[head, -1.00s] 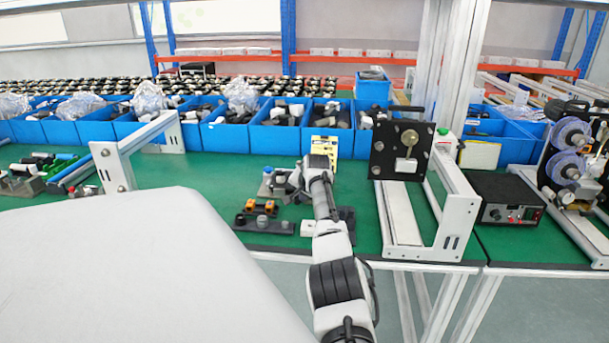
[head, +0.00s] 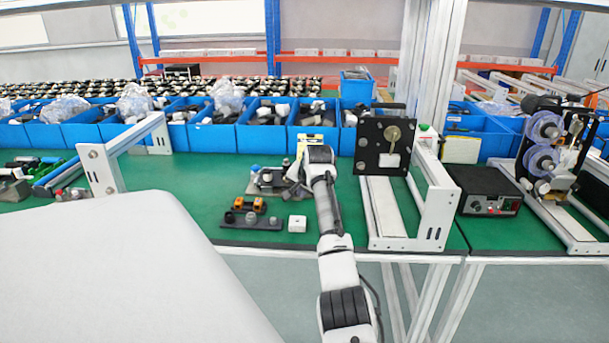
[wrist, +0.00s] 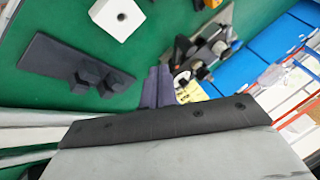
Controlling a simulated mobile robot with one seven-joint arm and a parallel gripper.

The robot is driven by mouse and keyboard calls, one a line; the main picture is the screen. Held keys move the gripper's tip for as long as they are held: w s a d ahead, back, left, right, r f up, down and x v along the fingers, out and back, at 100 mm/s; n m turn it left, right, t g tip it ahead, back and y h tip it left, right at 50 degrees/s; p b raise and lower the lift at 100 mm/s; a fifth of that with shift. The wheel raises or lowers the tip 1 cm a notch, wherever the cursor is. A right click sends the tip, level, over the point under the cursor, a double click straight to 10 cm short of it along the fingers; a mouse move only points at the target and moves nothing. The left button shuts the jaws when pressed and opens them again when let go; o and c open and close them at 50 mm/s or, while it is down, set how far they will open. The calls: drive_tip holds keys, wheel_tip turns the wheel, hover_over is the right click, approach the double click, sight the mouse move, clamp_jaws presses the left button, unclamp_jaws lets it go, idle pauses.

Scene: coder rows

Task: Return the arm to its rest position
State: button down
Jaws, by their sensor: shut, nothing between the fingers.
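My arm (head: 330,215) reaches out over the green bench in the head view, its end bent over near the back of the bench. My gripper (wrist: 160,76) shows in the wrist view as two dark fingers close together, shut and empty, above the bench. In the head view the fingers are mostly hidden behind the arm. A white block (head: 297,223) stands on the bench left of my forearm, apart from it; it also shows in the wrist view (wrist: 117,18).
A dark plate with small fixtures (head: 251,221) lies left of the white block. A grey frame with a black panel (head: 384,147) stands close right of my arm. Blue bins (head: 265,137) line the back. A black power unit (head: 484,190) stands farther right.

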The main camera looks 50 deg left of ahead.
drive_tip(key=shift+b+v, duration=0.65)
drive_tip(key=shift+v, duration=1.85)
drive_tip(key=shift+s, duration=0.1)
